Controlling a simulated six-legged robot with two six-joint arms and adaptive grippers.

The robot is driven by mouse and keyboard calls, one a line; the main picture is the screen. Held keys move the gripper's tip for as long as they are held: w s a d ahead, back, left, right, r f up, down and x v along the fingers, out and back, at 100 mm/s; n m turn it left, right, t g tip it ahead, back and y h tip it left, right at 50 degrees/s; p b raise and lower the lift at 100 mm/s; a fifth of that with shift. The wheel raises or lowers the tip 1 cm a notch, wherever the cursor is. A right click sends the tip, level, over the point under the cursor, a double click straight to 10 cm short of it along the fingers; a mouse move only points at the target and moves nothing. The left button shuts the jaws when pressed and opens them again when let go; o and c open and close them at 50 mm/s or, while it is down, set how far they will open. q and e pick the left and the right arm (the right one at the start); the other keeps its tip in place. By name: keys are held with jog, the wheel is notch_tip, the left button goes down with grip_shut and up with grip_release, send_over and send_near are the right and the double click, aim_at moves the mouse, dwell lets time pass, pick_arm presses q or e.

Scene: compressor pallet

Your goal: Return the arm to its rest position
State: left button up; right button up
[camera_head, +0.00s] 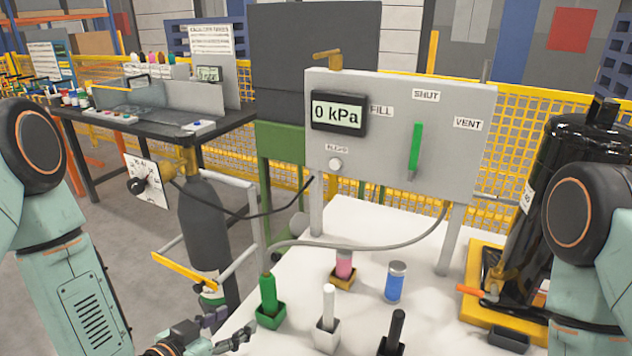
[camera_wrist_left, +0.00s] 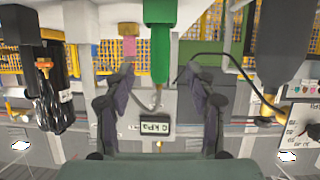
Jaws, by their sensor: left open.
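My left gripper (camera_head: 231,327) is at the bottom of the head view, in front of the white table. It is open and empty, with its two dark fingers apart; they also show in the left wrist view (camera_wrist_left: 157,88). A green handled tool (camera_head: 268,291) stands upright in a green holder just beyond the fingertips. In the upside-down wrist view the green tool (camera_wrist_left: 160,45) appears between the fingers, with no visible contact. My right arm shows at the right edge of the head view, but its gripper is out of frame.
The white table (camera_head: 352,222) holds a white tool (camera_head: 328,302), a black tool (camera_head: 394,330), a pink-topped item (camera_head: 343,266) and a blue can (camera_head: 395,282). Behind stands the grey panel (camera_head: 400,130), reading 0 kPa. A gas cylinder (camera_head: 205,225) is left; a black tank (camera_head: 560,180) is right.

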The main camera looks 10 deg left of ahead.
pick_arm(q)
jog(key=s+f+n+g+y, duration=0.1)
jog(key=s+f+g, duration=0.3)
jog(key=s, duration=0.5)
jog(key=s+a+f+n+g+y, duration=0.1)
jog(key=s+f+g, duration=0.3)
jog(key=s, duration=0.5)
jog(key=s+f+n+g+y+b, duration=0.1)
jog(key=s+f+n+g+y, duration=0.1)
jog(key=s+f, duration=0.4)
jog(key=s+g+y, duration=0.1)
jog(key=s+g, duration=0.1)
jog(key=s, duration=0.1)
jog(key=shift+s+a+f, duration=0.15)
jog(key=shift+a+f, duration=0.15)
jog(key=shift+a, duration=0.05)
